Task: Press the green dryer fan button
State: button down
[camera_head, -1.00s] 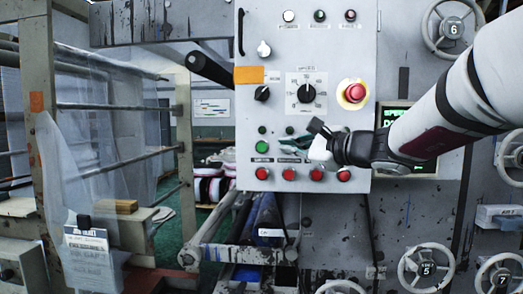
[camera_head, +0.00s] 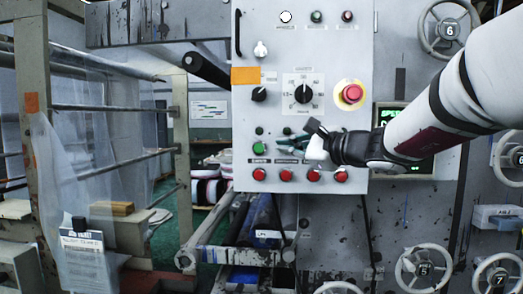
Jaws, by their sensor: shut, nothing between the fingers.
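The grey control panel (camera_head: 342,125) stands upright in front of me. A lit green button (camera_head: 259,147) shows in its lower left, above a row of red buttons (camera_head: 286,174). My gripper (camera_head: 284,142) reaches in from the right and is shut, empty, to the right of the lit green button. It covers the panel area above the middle red buttons, so any buttons behind it are hidden. I cannot read the labels, nor tell whether the fingertips touch the panel.
A red emergency stop (camera_head: 352,93) on a yellow ring is above my wrist. A large dial (camera_head: 303,93) and a black knob (camera_head: 259,94) are mid-panel. A display (camera_head: 390,115) is partly behind my arm. Handwheels (camera_head: 424,268) are at right, rollers (camera_head: 115,107) at left.

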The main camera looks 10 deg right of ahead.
jog(key=shift+w, duration=0.15)
dwell(0.4)
jog(key=shift+s+a, duration=0.2)
jog(key=shift+s, duration=0.7)
jog(key=shift+s, duration=0.1)
jog(key=shift+s+a, duration=0.25)
jog(key=shift+s, duration=0.5)
jog(key=shift+s+a, duration=0.25)
jog(key=shift+s, duration=0.5)
jog(key=shift+s+a, duration=0.25)
jog(key=shift+s, duration=0.5)
jog(key=shift+a, duration=0.1)
